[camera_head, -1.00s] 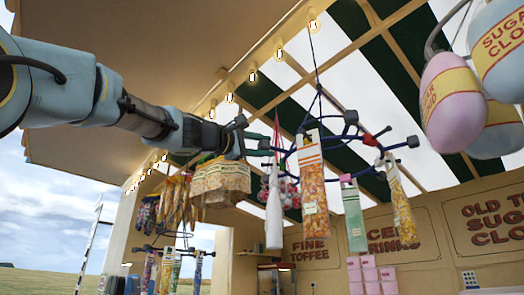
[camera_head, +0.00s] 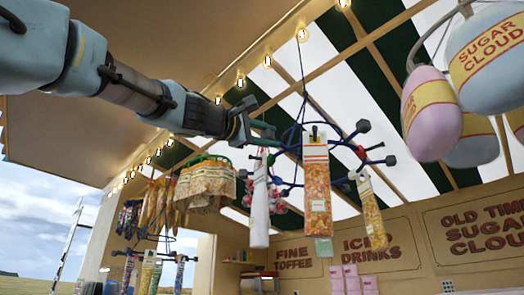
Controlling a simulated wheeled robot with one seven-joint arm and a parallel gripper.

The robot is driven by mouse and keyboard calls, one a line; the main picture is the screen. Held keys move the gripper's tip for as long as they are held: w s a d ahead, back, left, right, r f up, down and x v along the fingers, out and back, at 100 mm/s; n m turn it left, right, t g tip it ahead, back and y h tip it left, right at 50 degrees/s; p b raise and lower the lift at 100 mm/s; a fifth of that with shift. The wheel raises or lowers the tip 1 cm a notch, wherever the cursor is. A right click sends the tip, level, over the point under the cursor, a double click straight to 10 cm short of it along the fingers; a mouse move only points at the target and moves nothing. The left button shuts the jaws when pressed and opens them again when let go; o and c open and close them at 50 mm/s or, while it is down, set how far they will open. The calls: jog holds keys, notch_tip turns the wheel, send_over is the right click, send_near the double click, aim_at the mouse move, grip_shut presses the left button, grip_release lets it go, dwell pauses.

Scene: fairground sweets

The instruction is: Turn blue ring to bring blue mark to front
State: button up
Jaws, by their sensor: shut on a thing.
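The blue ring (camera_head: 343,142) hangs by cords from the stall roof, with dark knobs on short arms around its rim. A tall orange sweet bag (camera_head: 317,190), a white bottle-shaped item (camera_head: 259,215), a slimmer orange bag (camera_head: 372,210) and a small pale green bag (camera_head: 323,248) hang at it. The green bag is mostly hidden behind the tall orange bag. My gripper (camera_head: 268,140) reaches in from the left and is shut on the ring's left part. I cannot make out a blue mark on the ring.
Large sugar cloud balloons (camera_head: 432,113) hang at the right. Pink boxes (camera_head: 352,280) stand low at the back wall.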

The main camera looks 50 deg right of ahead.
jog(key=s+d+p, duration=0.1)
jog(key=s+d, duration=0.1)
jog(key=s, duration=0.7)
jog(key=shift+s+d+f, duration=0.15)
jog(key=shift+s+d, duration=0.1)
jog(key=shift+s, duration=0.05)
dwell(0.3)
jog(key=o, duration=0.9)
jog(key=shift+a, duration=0.1)
jog(key=b+v, duration=0.5)
jog(key=v, duration=0.4)
jog(key=shift+w+a+b, duration=0.1)
jog(key=shift+a+b, duration=0.3)
